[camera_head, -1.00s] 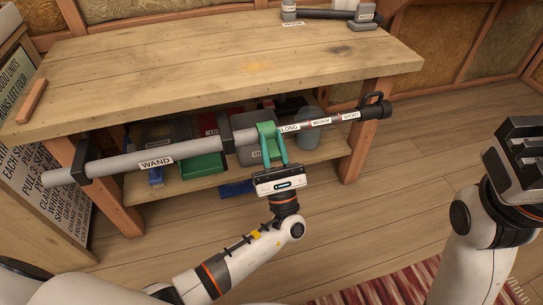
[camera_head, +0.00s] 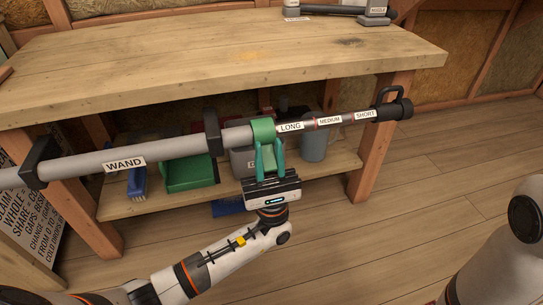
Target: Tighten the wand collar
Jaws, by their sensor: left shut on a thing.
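The grey wand (camera_head: 85,167) runs across the front of the workbench, held in black brackets. Its thinner right part carries the labels LONG, MEDIUM (camera_head: 329,121) and SHORT, and ends in a black handle (camera_head: 393,108). The green collar (camera_head: 263,130) sits around the wand just left of LONG. My left gripper (camera_head: 269,160) reaches up from below, its green fingers shut on the collar. My right arm (camera_head: 505,250) is at the right edge; its gripper is out of the picture.
The wooden workbench (camera_head: 200,60) spans the top, with dark fittings (camera_head: 375,15) at its back right. On the lower shelf (camera_head: 110,205) are a green bin (camera_head: 190,172), a blue brush (camera_head: 138,185), a grey box and a grey bucket (camera_head: 314,145). A printed sign (camera_head: 25,225) leans at left. The floor at right is clear.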

